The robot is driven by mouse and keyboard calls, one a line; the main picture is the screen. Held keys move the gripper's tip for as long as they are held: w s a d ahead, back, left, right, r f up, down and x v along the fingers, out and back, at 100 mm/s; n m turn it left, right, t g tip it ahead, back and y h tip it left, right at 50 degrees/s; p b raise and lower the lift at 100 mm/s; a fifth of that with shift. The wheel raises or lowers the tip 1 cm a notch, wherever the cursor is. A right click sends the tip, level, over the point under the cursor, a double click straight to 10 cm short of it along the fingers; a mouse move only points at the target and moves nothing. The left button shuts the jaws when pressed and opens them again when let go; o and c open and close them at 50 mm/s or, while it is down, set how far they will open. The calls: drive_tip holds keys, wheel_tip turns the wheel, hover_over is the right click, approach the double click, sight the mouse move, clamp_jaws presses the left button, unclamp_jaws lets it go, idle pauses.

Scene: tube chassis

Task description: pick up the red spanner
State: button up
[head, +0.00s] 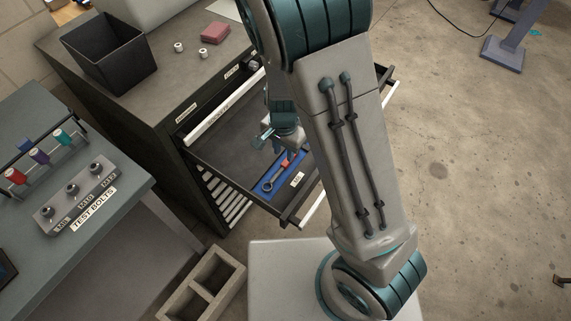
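The red spanner (285,162) lies in a blue tray (268,194) inside the open drawer (232,160) of the dark cabinet. Its grey ring end points to the lower left, and its red handle runs up to the right. My gripper (287,151) hangs over the drawer, pointing down, close to the handle's upper end. My arm and the gripper's own body hide part of it. I cannot tell whether the fingers touch the spanner or whether they are open or shut.
The drawer's raised sides and white-labelled front edge (312,209) surround the tray. On the cabinet top are a black bin (107,52), a red block (215,33) and small white pieces. A bench with test bolts (75,190) stands left. A hollow concrete block (205,287) lies below.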

sight(285, 162)
drive_tip(key=shift+w+d+f+b, duration=0.1)
drive_tip(key=shift+f+b, duration=0.05)
drive_tip(key=shift+f, duration=1.2)
drive_tip(key=shift+d+f+b, duration=0.1)
drive_tip(key=shift+f+b, duration=0.05)
drive_tip(key=shift+f, duration=1.15)
clamp_jaws()
drive_tip(key=shift+r, duration=0.1)
